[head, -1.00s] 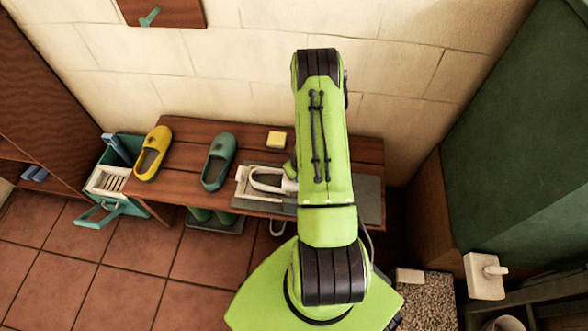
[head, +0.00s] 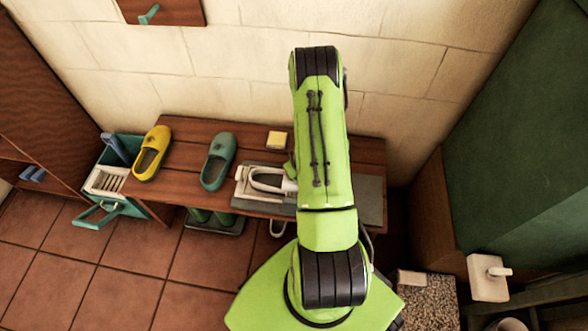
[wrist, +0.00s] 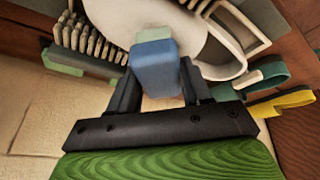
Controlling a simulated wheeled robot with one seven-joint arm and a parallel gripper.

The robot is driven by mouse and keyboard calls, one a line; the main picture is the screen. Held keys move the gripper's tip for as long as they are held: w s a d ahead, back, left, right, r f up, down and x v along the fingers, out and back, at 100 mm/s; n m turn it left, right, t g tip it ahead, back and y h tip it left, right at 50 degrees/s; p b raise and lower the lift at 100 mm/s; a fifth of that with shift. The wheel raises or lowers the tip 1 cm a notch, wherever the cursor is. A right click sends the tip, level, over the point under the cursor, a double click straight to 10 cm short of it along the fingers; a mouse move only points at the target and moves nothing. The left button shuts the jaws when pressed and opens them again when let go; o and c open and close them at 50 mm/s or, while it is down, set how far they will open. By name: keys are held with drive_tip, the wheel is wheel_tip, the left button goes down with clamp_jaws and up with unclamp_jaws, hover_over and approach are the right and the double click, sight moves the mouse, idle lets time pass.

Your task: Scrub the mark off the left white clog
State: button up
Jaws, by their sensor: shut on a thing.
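A white clog (head: 268,183) lies in a pale tray (head: 241,186) on the wooden bench, partly hidden behind my arm in the head view. In the wrist view the white clog (wrist: 214,52) is just beyond my fingers. My gripper (wrist: 152,88) is shut on a blue block-like thing (wrist: 153,68) with a pale green end. This end overlaps the clog in the picture; I cannot tell whether it touches. My gripper is hidden behind my arm in the head view. I see no mark on the visible part of the clog.
A yellow clog (head: 151,154), a teal clog (head: 218,161) and a yellow sponge (head: 277,139) sit on the bench (head: 182,187). A teal caddy (head: 121,207) stands at its left end. Pale bristles (wrist: 82,40) stand beside the clog. A wall runs behind the bench.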

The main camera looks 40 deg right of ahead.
drive_tip(key=shift+w+a+f+b, duration=0.1)
drive_tip(key=shift+w+a+b, duration=0.3)
drive_tip(key=shift+w+a, duration=0.65)
drive_tip(key=shift+s+d, duration=1.05)
drive_tip(key=shift+s, duration=0.1)
drive_tip(key=shift+c, duration=0.4)
drive_tip(key=shift+w+a, duration=0.95)
drive_tip(key=shift+w, duration=0.25)
drive_tip(key=shift+s+d, duration=0.95)
drive_tip(key=shift+s, duration=0.25)
drive_tip(key=shift+w+a+f, duration=0.1)
drive_tip(key=shift+w+a, duration=0.9)
drive_tip(key=shift+w, duration=0.2)
wheel_tip(320, 180, up, 5)
drive_tip(key=p, duration=0.3)
drive_tip(key=shift+p, duration=0.35)
drive_tip(key=shift+d, duration=0.1)
